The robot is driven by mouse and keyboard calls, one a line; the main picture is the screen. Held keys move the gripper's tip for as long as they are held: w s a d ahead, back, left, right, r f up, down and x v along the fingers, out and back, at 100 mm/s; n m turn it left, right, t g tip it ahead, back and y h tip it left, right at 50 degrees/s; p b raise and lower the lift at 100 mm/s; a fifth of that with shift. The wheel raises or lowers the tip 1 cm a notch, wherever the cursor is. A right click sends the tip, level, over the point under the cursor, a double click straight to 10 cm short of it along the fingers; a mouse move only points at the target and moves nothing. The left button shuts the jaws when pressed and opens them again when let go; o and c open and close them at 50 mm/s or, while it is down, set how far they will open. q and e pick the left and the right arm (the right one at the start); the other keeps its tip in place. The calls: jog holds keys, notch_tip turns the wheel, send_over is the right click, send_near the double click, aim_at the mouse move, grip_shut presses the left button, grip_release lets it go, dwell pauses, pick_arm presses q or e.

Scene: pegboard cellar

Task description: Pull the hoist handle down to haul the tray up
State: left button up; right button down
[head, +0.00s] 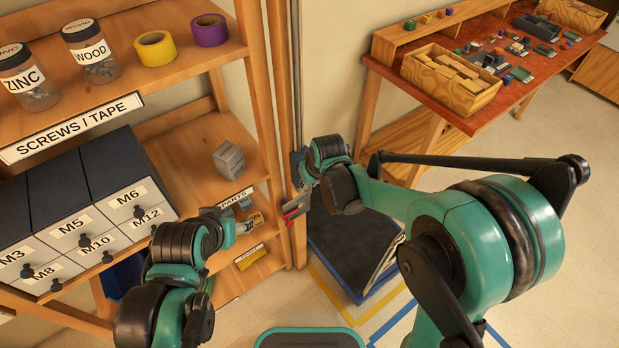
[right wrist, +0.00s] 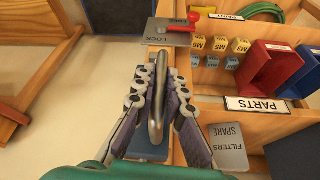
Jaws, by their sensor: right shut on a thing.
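The hoist handle, a grey metal bar (right wrist: 155,122) on a blue block, stands between the fingers of my right gripper (right wrist: 158,80) in the right wrist view. The fingers are closed on it from both sides. In the head view my right gripper (head: 303,180) is at the wooden post by the shelf, and the handle is mostly hidden there. A plate marked LOCK and FREE (right wrist: 158,38) with a red lever (right wrist: 180,28) is just beyond the handle. My left gripper (head: 238,226) is in front of the lower shelf; its fingers are unclear. I cannot make out the tray.
The shelf holds jars, tape rolls (head: 155,48) and labelled drawers (head: 90,230). A red PARTS bin (right wrist: 272,78) and small labelled boxes lie right of the handle. A dark flat stack (head: 345,250) is on the floor. A workbench (head: 480,100) stands at the back right.

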jog(key=shift+s+f+b, duration=0.2)
jog(key=shift+f+b, duration=0.15)
jog(key=shift+f, duration=0.45)
jog(key=c, duration=1.6)
grip_release()
jog(key=shift+w+f, duration=0.1)
jog(key=shift+w, duration=0.05)
jog(key=shift+o, duration=0.2)
jog(key=shift+r, duration=0.2)
jog(key=v, duration=1.1)
jog(key=shift+s+r, duration=0.25)
jog(key=shift+r, duration=0.1)
jog(key=shift+d, duration=0.15)
jog(key=s+d+m+t+h, duration=0.1)
jog(key=s+d+m+t, duration=0.2)
jog(key=s+d, duration=1.1)
jog(key=shift+s+d+m+h, duration=0.4)
jog(key=shift+d+m, duration=0.45)
jog(key=shift+m, duration=0.15)
